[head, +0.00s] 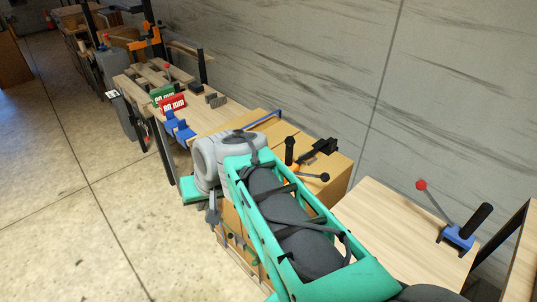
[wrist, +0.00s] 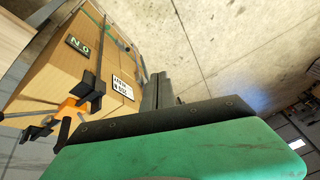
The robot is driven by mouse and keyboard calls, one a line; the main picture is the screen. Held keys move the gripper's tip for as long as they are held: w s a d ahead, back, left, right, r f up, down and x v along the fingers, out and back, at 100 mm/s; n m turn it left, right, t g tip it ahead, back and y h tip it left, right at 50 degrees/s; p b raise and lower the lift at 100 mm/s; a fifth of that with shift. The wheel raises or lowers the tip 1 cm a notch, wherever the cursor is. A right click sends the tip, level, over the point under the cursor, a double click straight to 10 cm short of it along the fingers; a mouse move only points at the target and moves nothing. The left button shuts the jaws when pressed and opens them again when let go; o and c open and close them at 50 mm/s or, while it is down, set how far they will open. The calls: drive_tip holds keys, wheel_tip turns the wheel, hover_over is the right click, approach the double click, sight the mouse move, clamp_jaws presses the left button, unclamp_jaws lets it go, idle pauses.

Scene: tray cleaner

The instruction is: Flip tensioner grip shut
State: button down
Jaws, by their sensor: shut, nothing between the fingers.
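The orange and black tensioner (head: 294,169) sits on a cardboard box at the centre of the head view. A black grip (head: 290,150) stands up from it, and a rod with a black knob (head: 323,177) sticks out to the right. In the wrist view the tensioner (wrist: 76,108) is at the left, with black parts around its orange body. I cannot tell how far its grip is folded. My gripper (wrist: 158,88) is shut and empty, its dark fingers to the right of the tensioner and apart from it. In the head view my arm covers part of the box.
A blue clamp (head: 458,237) with a red-knobbed lever stands on the right table. Red and green "mm" blocks (head: 172,103) stand on the left bench. Open floor (head: 70,220) lies left.

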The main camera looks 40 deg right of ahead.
drive_tip(key=w+d+f+m+t+b, duration=0.15)
drive_tip(key=d+m, duration=0.25)
drive_tip(key=d, duration=0.5)
drive_tip(key=w+d+f+m+t+b, duration=0.15)
drive_tip(key=d+m, duration=0.25)
drive_tip(key=d, duration=0.6)
drive_tip(key=s+d+r+m+t+h+b, duration=0.15)
drive_tip(key=s+d+m+t+b, duration=0.35)
drive_tip(key=d, duration=0.7)
drive_tip(key=shift+m+g, duration=0.6)
drive_tip(key=p+x, duration=0.3)
drive_tip(key=x, duration=1)
drive_tip(key=shift+d+f+p, duration=0.1)
drive_tip(key=shift+f+p, duration=0.15)
drive_tip(key=shift+p, duration=0.15)
